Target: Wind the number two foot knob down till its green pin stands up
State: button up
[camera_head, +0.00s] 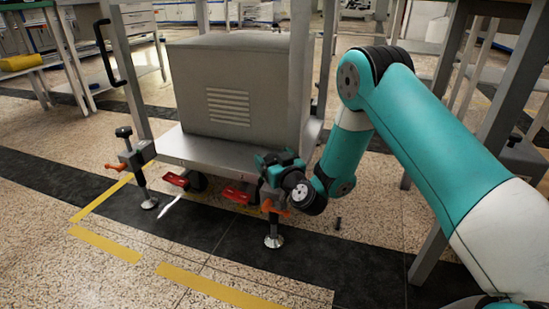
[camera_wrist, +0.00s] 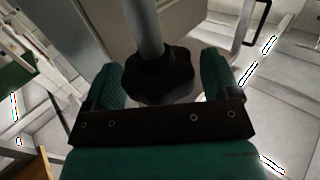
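My gripper (camera_head: 283,168) is at the top of the right front foot (camera_head: 273,226) of the grey cart. In the wrist view a black lobed knob (camera_wrist: 160,78) on a grey post sits between the two green fingers of my gripper (camera_wrist: 164,82). A thin light gap shows by the right finger; I cannot tell whether the left finger touches. In the head view my gripper hides this knob. The foot's round pad is at the floor. An orange lever (camera_head: 275,208) sits on this foot. No number and no green pin can be made out.
The left front foot (camera_head: 142,185) has its own black knob (camera_head: 123,131) and orange lever (camera_head: 115,167). Two red pedals (camera_head: 236,196) stick out under the cart's shelf (camera_head: 190,150). A grey box stands on it. Yellow tape marks the floor. A small dark item (camera_head: 338,223) lies right of the foot.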

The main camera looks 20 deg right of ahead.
dwell(0.3)
jog(key=shift+s+d+f+b, duration=0.1)
jog(key=shift+s+f+b, duration=0.2)
jog(key=shift+b, duration=0.95)
jog(key=s+b, duration=0.1)
jog(key=b, duration=0.2)
jog(key=shift+s+d+f, duration=0.1)
jog(key=shift+s, duration=0.1)
jog(key=s+d+p, duration=0.2)
jog(key=s+p, duration=0.3)
jog(key=s, duration=1)
jog(key=shift+s+d+r+p, duration=0.15)
jog(key=shift+r+p, duration=0.2)
jog(key=shift+r, duration=0.1)
